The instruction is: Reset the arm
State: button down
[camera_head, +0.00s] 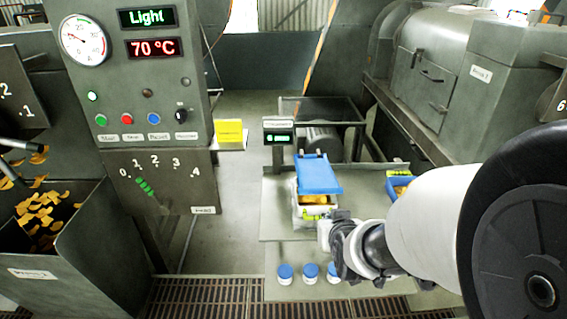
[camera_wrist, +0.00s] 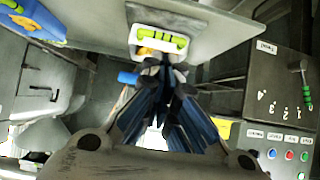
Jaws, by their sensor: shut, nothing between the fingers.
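My arm (camera_head: 430,215) reaches in from the right in the head view, with its dark wrist joint (camera_head: 352,250) low over the front of the work table. In the wrist view my gripper (camera_wrist: 164,68) is shut and empty, its blue-grey fingers together. In the head view the white container (camera_head: 306,211) has a raised blue lid (camera_head: 318,174) and orange contents. The arm partly hides the area in front of it.
Several small blue-capped jars (camera_head: 285,273) stand at the table's front. A second blue container (camera_head: 398,187) is partly behind my arm. A control panel (camera_head: 140,80) and a bin of orange flakes (camera_head: 70,235) stand left. A large machine (camera_head: 440,70) stands right.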

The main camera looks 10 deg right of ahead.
jog(key=s+a+r+g, duration=0.2)
jog(key=s, duration=0.5)
jog(key=s+a+r+n+g+y, duration=0.1)
jog(key=s+a+r+g, duration=0.1)
jog(key=s, duration=0.6)
jog(key=s+a+r+n+g+y, duration=0.1)
jog(key=s+a+r+g, duration=0.1)
jog(key=s, duration=0.6)
jog(key=shift+a+r, duration=0.55)
jog(key=shift+a, duration=0.6)
jog(key=shift+s, duration=0.15)
